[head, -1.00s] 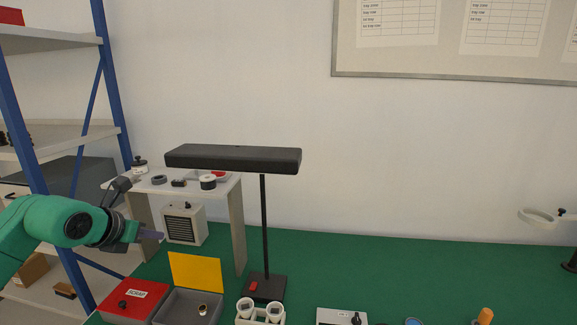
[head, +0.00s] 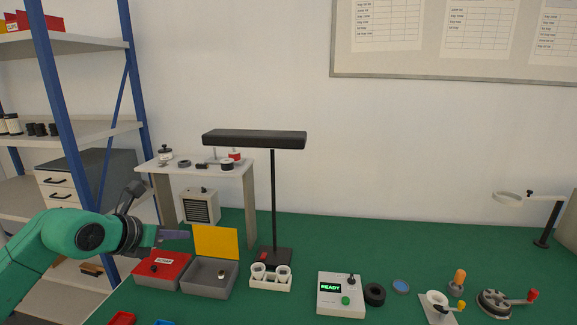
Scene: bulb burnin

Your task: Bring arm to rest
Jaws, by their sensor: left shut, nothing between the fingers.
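My left gripper (head: 175,235) is at the left in the head view, with its arm coming in from the left edge. It is shut and empty, above the red-lidded scrap box (head: 161,268) and left of the raised yellow lid (head: 215,242). It appears apart from both. My right gripper is not in view.
An open grey bin (head: 209,281) holds a small bulb-like item. A white holder with cups (head: 270,280), a READY tester (head: 341,296), a black ring (head: 374,294) and a crank device (head: 497,303) stand rightward. A lamp (head: 254,140) and shelf (head: 198,169) stand behind.

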